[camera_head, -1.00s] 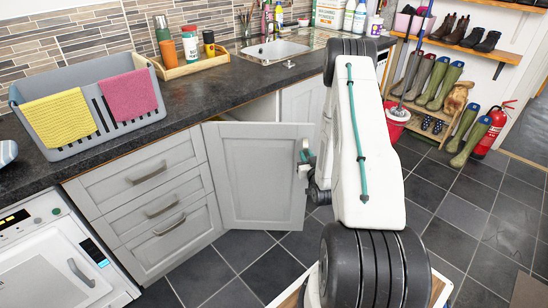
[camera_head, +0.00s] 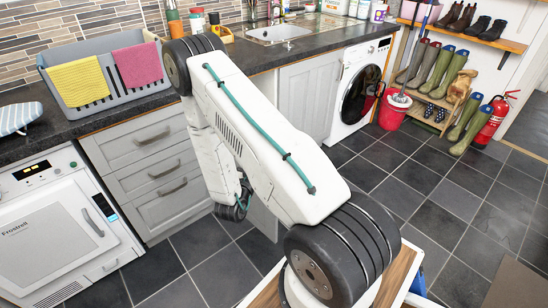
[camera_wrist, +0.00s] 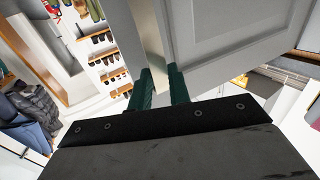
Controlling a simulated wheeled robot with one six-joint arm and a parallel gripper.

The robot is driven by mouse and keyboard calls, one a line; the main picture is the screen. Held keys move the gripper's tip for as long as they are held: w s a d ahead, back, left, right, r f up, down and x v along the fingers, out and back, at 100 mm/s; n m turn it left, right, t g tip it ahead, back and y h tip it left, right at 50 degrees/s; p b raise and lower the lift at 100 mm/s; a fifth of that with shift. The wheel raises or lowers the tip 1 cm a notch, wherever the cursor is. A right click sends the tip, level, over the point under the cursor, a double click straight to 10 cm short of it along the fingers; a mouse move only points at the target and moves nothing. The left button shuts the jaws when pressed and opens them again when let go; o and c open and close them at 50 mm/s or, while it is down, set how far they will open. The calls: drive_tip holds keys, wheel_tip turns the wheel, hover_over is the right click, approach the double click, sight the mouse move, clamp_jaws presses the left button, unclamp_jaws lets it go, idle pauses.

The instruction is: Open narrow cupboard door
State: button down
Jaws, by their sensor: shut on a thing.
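The narrow cupboard door (camera_head: 263,216) is light grey and stands swung out from the counter front. In the head view only a strip of it shows beside my arm; the rest and the cupboard opening are hidden. In the wrist view the door (camera_wrist: 235,40) fills the upper middle, with its pale edge running down between my fingers. My gripper (camera_wrist: 160,86) has green fingers, one on each side of that edge, shut on the door. The fingertips are hidden in the head view.
A closed cupboard (camera_head: 308,97) and washing machine (camera_head: 357,88) stand to the right. A red bucket (camera_head: 392,112) and boots stand farther right. The tiled floor (camera_head: 400,210) is clear.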

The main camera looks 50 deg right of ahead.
drive_tip(key=w+a, duration=0.2)
drive_tip(key=a, duration=0.3)
drive_tip(key=shift+w+a+r, duration=0.2)
drive_tip(key=shift+w+a, duration=0.15)
drive_tip(key=shift+a, duration=0.05)
drive_tip(key=c, duration=1.4)
unclamp_jaws()
drive_tip(key=shift+o, duration=0.4)
drive_tip(key=shift+f, duration=0.1)
drive_tip(key=shift+s, duration=0.15)
drive_tip(key=v, duration=0.7)
drive_tip(key=shift+a, duration=0.3)
drive_tip(key=shift+s, duration=0.1)
